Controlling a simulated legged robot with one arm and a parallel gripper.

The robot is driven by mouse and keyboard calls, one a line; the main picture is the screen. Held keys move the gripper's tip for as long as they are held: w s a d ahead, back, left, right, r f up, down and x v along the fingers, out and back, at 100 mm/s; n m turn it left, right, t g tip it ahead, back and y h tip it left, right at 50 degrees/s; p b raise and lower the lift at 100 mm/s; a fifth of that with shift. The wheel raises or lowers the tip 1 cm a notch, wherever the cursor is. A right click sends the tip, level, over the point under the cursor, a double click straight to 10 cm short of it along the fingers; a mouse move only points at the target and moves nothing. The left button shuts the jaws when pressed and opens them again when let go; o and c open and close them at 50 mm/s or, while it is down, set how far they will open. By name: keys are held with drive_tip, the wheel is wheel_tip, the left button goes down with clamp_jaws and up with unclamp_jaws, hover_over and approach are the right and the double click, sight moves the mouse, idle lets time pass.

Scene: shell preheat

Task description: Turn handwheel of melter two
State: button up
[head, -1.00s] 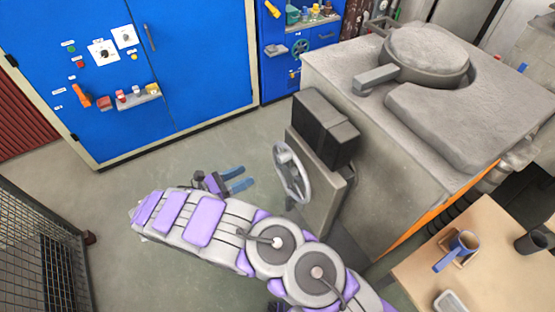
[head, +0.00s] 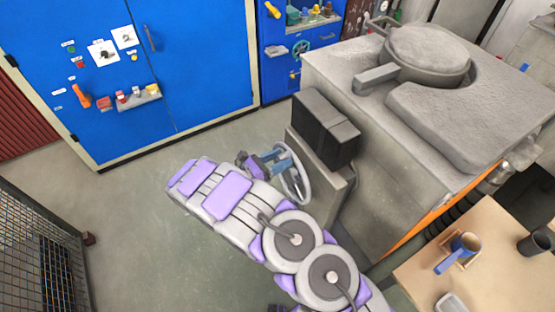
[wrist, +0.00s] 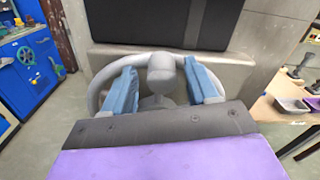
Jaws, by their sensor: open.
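A grey spoked handwheel (head: 299,182) stands on the side of the grey melter (head: 405,170), below a black box. In the wrist view the handwheel (wrist: 96,93) shows its rim and a thick grey knob (wrist: 162,66) near the middle. My gripper (head: 279,157) is at the wheel in the head view, its blue fingers reaching the rim. In the wrist view my gripper (wrist: 163,88) is open, with one blue finger on each side of the knob. There is a gap between the knob and each finger. Whether the fingers touch the rim I cannot tell.
A black box (head: 325,125) sits just above the wheel. Blue cabinets (head: 190,60) stand behind. A wooden table (head: 420,275) with a mug is at lower right, a mesh fence (head: 40,245) at lower left. The floor between is clear.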

drive_tip(key=shift+c, duration=0.3)
clamp_jaws()
idle(0.3)
